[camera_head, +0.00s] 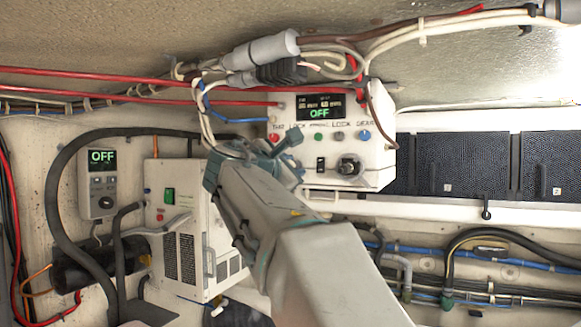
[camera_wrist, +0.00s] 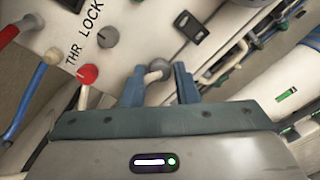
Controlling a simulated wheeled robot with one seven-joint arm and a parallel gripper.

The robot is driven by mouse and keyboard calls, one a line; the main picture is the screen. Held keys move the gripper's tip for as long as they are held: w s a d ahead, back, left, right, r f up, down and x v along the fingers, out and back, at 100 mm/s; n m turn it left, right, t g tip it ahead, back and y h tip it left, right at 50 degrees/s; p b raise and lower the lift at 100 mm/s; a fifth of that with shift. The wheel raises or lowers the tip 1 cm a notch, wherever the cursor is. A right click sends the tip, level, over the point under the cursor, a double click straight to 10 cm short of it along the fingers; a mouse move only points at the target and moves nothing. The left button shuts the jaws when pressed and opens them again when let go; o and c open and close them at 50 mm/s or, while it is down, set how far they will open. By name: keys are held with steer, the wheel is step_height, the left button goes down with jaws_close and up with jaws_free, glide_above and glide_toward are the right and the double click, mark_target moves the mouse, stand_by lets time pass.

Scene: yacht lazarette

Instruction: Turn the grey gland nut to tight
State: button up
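In the wrist view my gripper (camera_wrist: 160,78) has its two blue-grey fingers on either side of a small rounded grey piece (camera_wrist: 159,69), which looks like the grey gland nut. A pale stem or cable shows at it. The fingers look very near it on both sides; I cannot tell whether they touch or grip it. In the head view my gripper (camera_head: 287,150) is at the lower left front of the white control box (camera_head: 345,177), and its fingers and the nut are largely hidden by my own wrist.
Close by in the wrist view are a red knob (camera_wrist: 88,73), a grey knob (camera_wrist: 107,37) and a black rocker switch (camera_wrist: 190,26). In the head view, red cables (camera_head: 150,78) and a grey connector (camera_head: 262,50) run above. A white unit (camera_head: 190,240) stands lower left.

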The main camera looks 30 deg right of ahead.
jaws_close()
steer(key=shift+m+b, duration=0.3)
steer(key=shift+m, duration=0.1)
steer(key=m+b, duration=1)
steer(key=m, duration=1.2)
steer(key=shift+m, duration=0.4)
